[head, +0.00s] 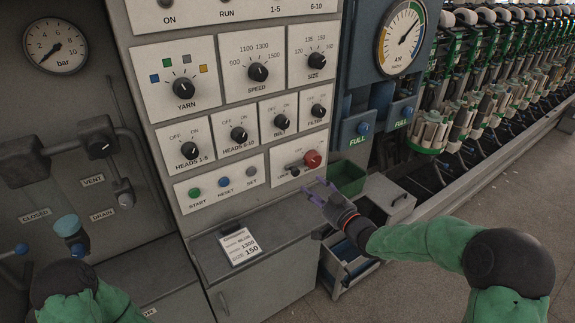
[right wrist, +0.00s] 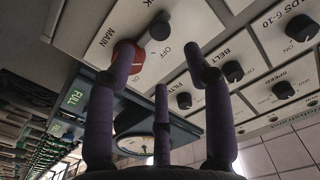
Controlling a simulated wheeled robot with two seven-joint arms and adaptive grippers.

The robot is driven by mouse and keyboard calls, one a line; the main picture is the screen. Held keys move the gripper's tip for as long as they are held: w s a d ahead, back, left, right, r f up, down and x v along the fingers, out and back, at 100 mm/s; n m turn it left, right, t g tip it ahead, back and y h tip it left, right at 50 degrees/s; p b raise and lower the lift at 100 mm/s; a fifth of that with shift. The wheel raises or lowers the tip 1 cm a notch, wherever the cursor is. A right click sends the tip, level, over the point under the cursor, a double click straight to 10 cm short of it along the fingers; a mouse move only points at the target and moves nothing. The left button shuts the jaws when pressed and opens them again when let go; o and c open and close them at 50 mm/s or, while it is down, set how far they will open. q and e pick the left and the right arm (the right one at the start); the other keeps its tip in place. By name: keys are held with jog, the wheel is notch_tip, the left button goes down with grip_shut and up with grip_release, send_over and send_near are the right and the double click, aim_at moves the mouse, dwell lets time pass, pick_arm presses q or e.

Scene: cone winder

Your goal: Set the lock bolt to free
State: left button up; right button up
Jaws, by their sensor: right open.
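The lock bolt (head: 293,171) is a small dark piece on the lower right panel, left of the round red main switch (head: 312,159). In the right wrist view a grey knob (right wrist: 160,28), which looks like the bolt, stands beyond the fingertips. The red switch (right wrist: 126,52) is partly behind the left-hand finger there. My right gripper (head: 318,189) is open and empty, just below and in front of that panel; it also shows in the right wrist view (right wrist: 158,66). I cannot tell the bolt's setting. Part of my left arm shows at lower left, but its gripper is out of view.
Several black knobs (head: 239,134) sit on panels above. Start, reset and set buttons (head: 223,182) lie left of the bolt. A ledge with a paper card (head: 239,246) is below. A green bin (head: 347,178) and an open drawer (head: 350,262) stand to the right.

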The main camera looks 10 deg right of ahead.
aim_at(297, 173)
jog(key=b+x, duration=0.2)
jog(key=x, duration=0.8)
jog(key=shift+w, duration=0.2)
jog(key=shift+r, duration=0.15)
grip_shut()
jog(key=shift+a, duration=0.1)
